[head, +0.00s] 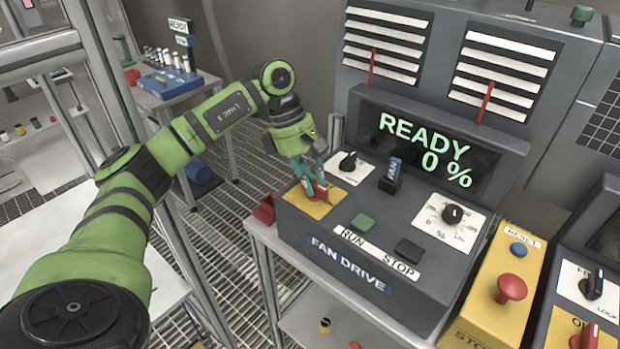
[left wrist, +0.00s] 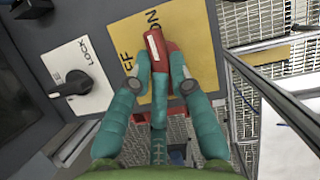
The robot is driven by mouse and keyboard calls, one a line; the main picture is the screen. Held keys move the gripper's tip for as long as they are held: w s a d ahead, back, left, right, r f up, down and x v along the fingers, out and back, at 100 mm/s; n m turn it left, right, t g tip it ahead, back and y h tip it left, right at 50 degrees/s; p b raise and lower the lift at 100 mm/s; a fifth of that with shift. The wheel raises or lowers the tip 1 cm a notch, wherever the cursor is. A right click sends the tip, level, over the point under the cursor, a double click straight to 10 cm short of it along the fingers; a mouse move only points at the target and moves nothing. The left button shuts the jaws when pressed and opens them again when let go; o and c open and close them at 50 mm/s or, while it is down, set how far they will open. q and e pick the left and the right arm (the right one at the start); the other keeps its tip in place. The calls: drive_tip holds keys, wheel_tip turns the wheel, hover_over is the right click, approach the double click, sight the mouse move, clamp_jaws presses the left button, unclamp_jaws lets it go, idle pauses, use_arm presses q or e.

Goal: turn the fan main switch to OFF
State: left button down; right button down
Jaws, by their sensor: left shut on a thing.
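The fan main switch has a red handle with a white stripe (left wrist: 154,48) on a yellow plate (left wrist: 115,35). The plate also shows at the left of the FAN DRIVE console in the head view (head: 305,205). In the left wrist view, the handle's end lies close beside the ON lettering; the OFF lettering is to its left and partly covered. My left gripper (head: 316,187), with teal fingers, is shut on the red handle; its fingers lie on either side of the handle in the left wrist view (left wrist: 158,80). In the head view the fingers hide much of the handle. My right gripper is out of view.
A black LOCK knob (head: 348,161) sits just behind the yellow plate. A FAN key switch (head: 391,176), green RUN button (head: 362,223) and dark STOP button (head: 408,250) are to the right. The display (head: 425,145) reads READY 0 %. A red stop button (head: 511,288) stands farther right.

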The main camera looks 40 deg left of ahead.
use_arm(q)
drive_tip(key=shift+w+d+r, duration=0.25)
drive_tip(key=shift+r, duration=0.2)
idle(0.4)
drive_tip(key=c, duration=1.1)
unclamp_jaws()
drive_tip(key=shift+d, duration=0.1)
drive_tip(key=shift+s+d, duration=0.1)
drive_tip(key=shift+d, duration=0.1)
drive_tip(key=shift+a+f, duration=0.2)
drive_tip(key=shift+f, duration=0.1)
drive_tip(key=shift+d+r, duration=0.1)
drive_tip(key=p+v, duration=0.5)
drive_tip(key=v, duration=0.3)
drive_tip(key=shift+w+r, duration=0.2)
